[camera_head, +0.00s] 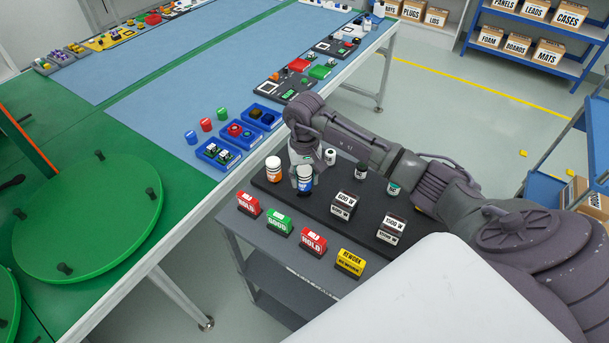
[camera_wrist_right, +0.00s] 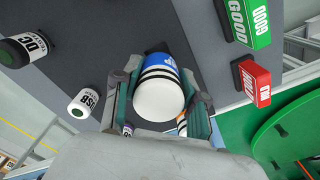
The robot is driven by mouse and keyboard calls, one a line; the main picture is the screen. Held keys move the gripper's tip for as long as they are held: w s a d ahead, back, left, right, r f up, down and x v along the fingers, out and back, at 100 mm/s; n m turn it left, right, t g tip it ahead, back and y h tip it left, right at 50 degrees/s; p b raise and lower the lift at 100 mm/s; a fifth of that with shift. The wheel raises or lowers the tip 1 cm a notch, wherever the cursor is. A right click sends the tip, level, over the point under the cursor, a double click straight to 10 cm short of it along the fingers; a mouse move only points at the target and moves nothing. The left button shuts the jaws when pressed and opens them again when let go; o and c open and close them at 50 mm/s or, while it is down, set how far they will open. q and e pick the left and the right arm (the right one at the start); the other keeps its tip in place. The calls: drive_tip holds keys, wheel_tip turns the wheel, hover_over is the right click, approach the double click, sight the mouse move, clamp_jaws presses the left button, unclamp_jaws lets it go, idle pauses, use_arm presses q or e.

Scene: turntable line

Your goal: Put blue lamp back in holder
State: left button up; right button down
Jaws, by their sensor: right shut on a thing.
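My right gripper (camera_head: 303,164) is shut on a white cylinder with dark bands and a blue part (camera_head: 305,180), at the dark mat on the grey side stand. In the right wrist view, my gripper's fingers (camera_wrist_right: 160,95) flank this cylinder (camera_wrist_right: 158,98), its white end facing the camera. I cannot tell whether it touches the mat. A separate small blue cylinder (camera_head: 191,137), possibly the blue lamp, is on the long table, left of the blue trays and in line with a red cylinder (camera_head: 206,124) and a green one (camera_head: 222,113). No holder is clearly identifiable. My left gripper is not in view.
The dark mat (camera_head: 325,207) also bears an orange-and-white cylinder (camera_head: 272,169), small labelled cylinders and weight blocks (camera_head: 343,205). HOLD, GOOD and REWORK blocks line the stand's front. Blue trays (camera_head: 219,153) sit nearby. A green turntable (camera_head: 90,215) is at left.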

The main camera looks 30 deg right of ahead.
idle(1.0)
drive_tip(key=shift+f+b, duration=1.4)
drive_tip(key=shift+b, duration=0.4)
drive_tip(key=c, duration=0.6)
unclamp_jaws()
drive_tip(key=shift+s, duration=0.1)
drive_tip(key=shift+o, duration=0.2)
drive_tip(key=shift+r, duration=0.1)
